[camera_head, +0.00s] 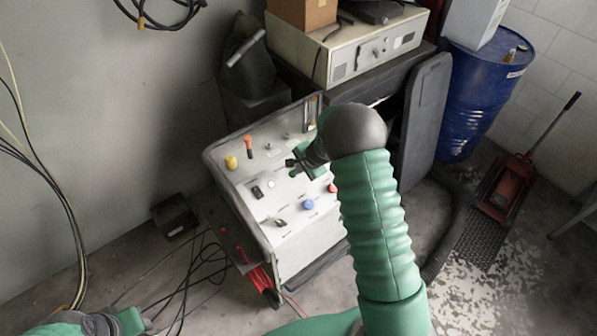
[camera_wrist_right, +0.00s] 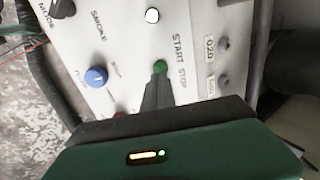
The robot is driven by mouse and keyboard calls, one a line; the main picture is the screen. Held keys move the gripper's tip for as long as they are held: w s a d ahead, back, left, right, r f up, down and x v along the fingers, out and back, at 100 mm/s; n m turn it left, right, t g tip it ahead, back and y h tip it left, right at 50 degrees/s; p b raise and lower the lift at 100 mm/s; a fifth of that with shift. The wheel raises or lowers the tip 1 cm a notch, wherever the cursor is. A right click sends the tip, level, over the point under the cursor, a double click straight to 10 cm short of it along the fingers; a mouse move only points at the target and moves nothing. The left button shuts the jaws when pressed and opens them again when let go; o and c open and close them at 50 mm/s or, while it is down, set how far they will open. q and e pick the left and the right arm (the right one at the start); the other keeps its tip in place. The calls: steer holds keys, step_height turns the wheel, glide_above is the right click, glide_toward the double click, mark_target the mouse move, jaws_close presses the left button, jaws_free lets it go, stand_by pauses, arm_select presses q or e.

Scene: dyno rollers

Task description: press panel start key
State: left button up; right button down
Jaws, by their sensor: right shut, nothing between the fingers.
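The control panel (camera_head: 250,170) is a white sloped face on a grey cabinet. In the right wrist view, the green button (camera_wrist_right: 160,67) sits beside the "START STOP" lettering. My right gripper (camera_wrist_right: 158,82) is shut and empty, its fingertips at the green button's lower edge; I cannot tell whether they touch or press it. In the head view my right gripper (camera_head: 291,163) is over the panel's middle right, and the green button is hard to separate from it. My left gripper (camera_head: 108,322) is partly visible at the bottom left; its jaws are unclear.
Around the button are a white button (camera_wrist_right: 152,15), a blue knob (camera_wrist_right: 96,76) and a red button (camera_wrist_right: 119,112) partly hidden by my gripper. The panel also has a yellow knob (camera_head: 231,162) and an orange lever (camera_head: 248,143). A blue drum (camera_head: 480,95) stands right; cables lie left.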

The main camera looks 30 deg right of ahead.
arm_select(q)
steer(key=shift+s+f, duration=0.15)
steer(key=shift+s, duration=0.2)
arm_select(e)
steer(key=v, duration=1)
arm_select(q)
steer(key=shift+w+a, duration=0.1)
steer(key=shift+a, duration=0.1)
arm_select(e)
steer(key=shift+w+a, duration=0.15)
steer(key=shift+a, duration=0.05)
